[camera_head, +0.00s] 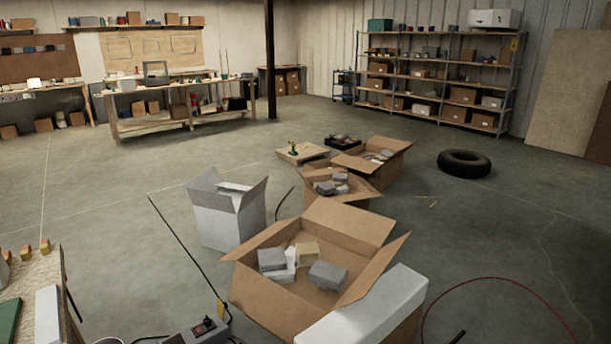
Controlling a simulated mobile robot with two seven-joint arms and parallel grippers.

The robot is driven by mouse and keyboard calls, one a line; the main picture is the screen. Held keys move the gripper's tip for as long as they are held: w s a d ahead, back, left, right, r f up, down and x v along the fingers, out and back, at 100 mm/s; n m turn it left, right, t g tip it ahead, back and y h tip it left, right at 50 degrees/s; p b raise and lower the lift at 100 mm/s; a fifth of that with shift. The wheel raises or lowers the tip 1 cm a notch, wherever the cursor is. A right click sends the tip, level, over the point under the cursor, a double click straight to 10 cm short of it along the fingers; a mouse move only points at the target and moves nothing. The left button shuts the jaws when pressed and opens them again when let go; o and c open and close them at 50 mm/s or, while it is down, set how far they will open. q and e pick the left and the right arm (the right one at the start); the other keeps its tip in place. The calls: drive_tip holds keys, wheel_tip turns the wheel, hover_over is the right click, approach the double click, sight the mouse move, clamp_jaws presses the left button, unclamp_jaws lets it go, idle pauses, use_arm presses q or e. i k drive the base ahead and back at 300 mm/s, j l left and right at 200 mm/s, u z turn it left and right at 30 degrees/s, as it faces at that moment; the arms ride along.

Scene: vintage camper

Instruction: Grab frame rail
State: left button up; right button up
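I cannot pick out a frame rail with certainty. A long thin dark strip (180,240) runs diagonally over the floor from beside the white carton toward the bottom centre; I cannot tell whether it is a rail or a cable. A shorter dark strip (284,203) shows between the cartons. Neither my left gripper nor my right gripper is in view.
A large open carton (265,308) with several grey blocks fills the lower centre, with a long white block (372,308) at its right. A white carton (212,222), smaller brown cartons (385,172) and a tire (464,163) stand beyond. A red cable (500,279) curves at lower right.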

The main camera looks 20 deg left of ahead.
sight(48, 323)
drive_tip(key=i+u, duration=0.2)
drive_tip(key=u, duration=0.25)
drive_tip(key=i+u, duration=0.25)
drive_tip(key=u, duration=0.2)
drive_tip(key=i+l+u, duration=0.15)
drive_tip(key=u, duration=0.25)
drive_tip(key=i+u, duration=0.15)
drive_tip(key=u, duration=0.3)
drive_tip(key=i+l+u, duration=0.1)
drive_tip(key=u, duration=0.3)
drive_tip(key=i+l+u, duration=0.1)
drive_tip(key=u, duration=0.35)
drive_tip(key=i+l+u, duration=0.15)
drive_tip(key=u, duration=0.25)
drive_tip(key=i+l+u, duration=0.1)
drive_tip(key=l+u, duration=0.15)
drive_tip(key=u, duration=0.2)
drive_tip(key=l+u, duration=0.2)
drive_tip(key=u, duration=0.2)
